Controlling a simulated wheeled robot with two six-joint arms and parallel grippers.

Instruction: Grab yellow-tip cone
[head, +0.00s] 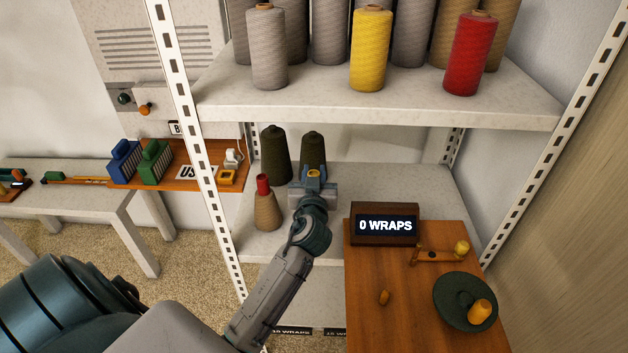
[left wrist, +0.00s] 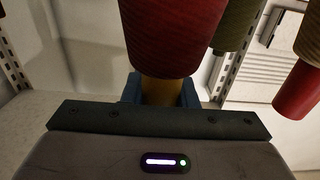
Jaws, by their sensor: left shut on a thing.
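My left gripper (head: 314,181) is over the lower shelf. It is shut on the yellow-tip cone, whose yellow tip (head: 314,173) shows between the jaws. In the left wrist view the gripper's blue fingers (left wrist: 161,92) stand on both sides of the yellow tip, and the cone's dark red body (left wrist: 172,35) extends beyond them. The gripper hides this body in the head view; I cannot tell whether its base touches the shelf. A tan cone with a red tip (head: 264,200) stands just left of the gripper. My right gripper is not in view.
Two dark olive cones (head: 275,155) stand behind the gripper. The upper shelf (head: 380,110) with large yarn cones is above. A wooden stand (head: 375,310) with a "0 WRAPS" display (head: 386,225) and a crank is to the right. A slotted white post (head: 205,160) rises at left.

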